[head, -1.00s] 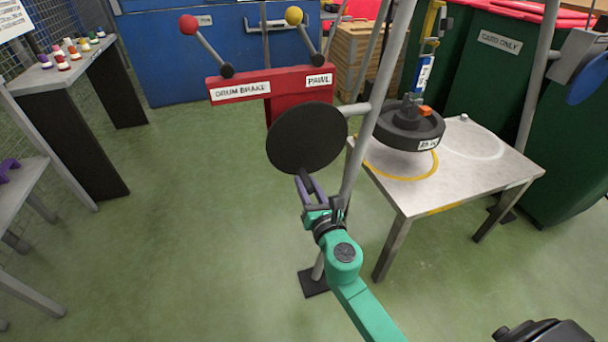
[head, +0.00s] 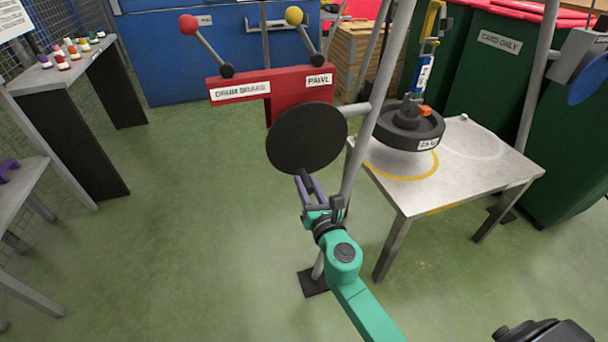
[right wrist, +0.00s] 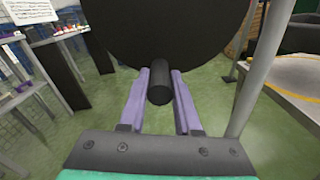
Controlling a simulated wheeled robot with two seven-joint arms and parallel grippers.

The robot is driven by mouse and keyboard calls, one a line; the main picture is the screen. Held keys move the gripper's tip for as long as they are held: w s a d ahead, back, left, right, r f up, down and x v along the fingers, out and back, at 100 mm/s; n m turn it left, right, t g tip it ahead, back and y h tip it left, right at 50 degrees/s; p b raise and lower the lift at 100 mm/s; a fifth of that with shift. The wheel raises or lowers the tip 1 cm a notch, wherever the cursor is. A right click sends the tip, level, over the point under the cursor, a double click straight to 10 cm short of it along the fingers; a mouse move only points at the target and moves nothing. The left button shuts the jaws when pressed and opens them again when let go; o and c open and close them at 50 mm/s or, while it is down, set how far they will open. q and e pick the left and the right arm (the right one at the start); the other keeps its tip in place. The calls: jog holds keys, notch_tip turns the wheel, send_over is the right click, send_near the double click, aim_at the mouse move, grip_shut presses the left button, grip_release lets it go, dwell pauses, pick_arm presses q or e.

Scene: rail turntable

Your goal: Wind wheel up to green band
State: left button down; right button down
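A black disc-shaped wheel (head: 307,138) is mounted in front of the red lever board, and its face fills the top of the right wrist view (right wrist: 165,35). A short black handle (right wrist: 159,82) sticks out from it. My right gripper (head: 308,183) has its purple fingers on both sides of this handle and looks shut on it. A dark round load (head: 408,130) with a kg label hangs under a blue and yellow hook piece (head: 426,70) over the table. Whether it touches the table is unclear. No green band is clearly visible. My left gripper is not in view.
The red board (head: 275,85) carries a red-knobbed DRUM BRAKE lever (head: 207,47) and a yellow-knobbed PAWL lever (head: 303,40). The grey table (head: 450,180) has a yellow ring under the load. A slanting grey post (head: 375,120) stands right of the wheel.

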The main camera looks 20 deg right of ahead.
jog(key=shift+a+r+m, duration=0.2)
jog(key=shift+a+m, duration=0.3)
jog(key=shift+m, duration=0.2)
jog(key=shift+a+r+m, duration=0.4)
jog(key=shift+a+m, duration=0.4)
jog(key=shift+m, duration=0.2)
